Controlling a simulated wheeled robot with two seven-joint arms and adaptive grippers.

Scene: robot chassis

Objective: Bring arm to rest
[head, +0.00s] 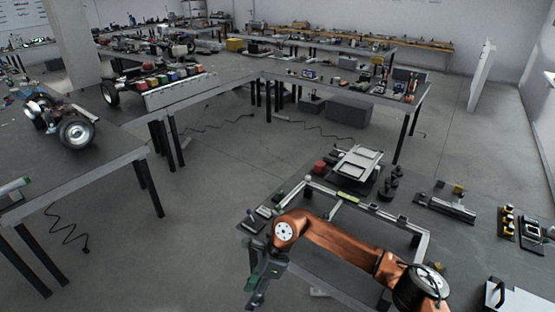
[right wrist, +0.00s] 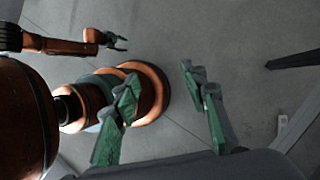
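My right arm, orange with dark joints, comes in from the lower right of the head view, bent over the near table (head: 310,262). My right gripper (head: 256,292) hangs downward at the table's left edge, beside the metal frame. In the right wrist view its two green-padded fingers stand apart, with nothing between the tips (right wrist: 160,78). My left arm does not show in the head view. In the right wrist view an orange arm reaches in at the upper left; its small left gripper (right wrist: 117,42) looks spread and empty above the floor.
A metal frame (head: 424,242) and a light tray-like part (head: 358,163) lie on the near table. Small yellow and black parts (head: 507,220) lie at its right. A left table (head: 100,160) carries a wheel assembly (head: 76,131). Open floor (head: 215,190) lies between.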

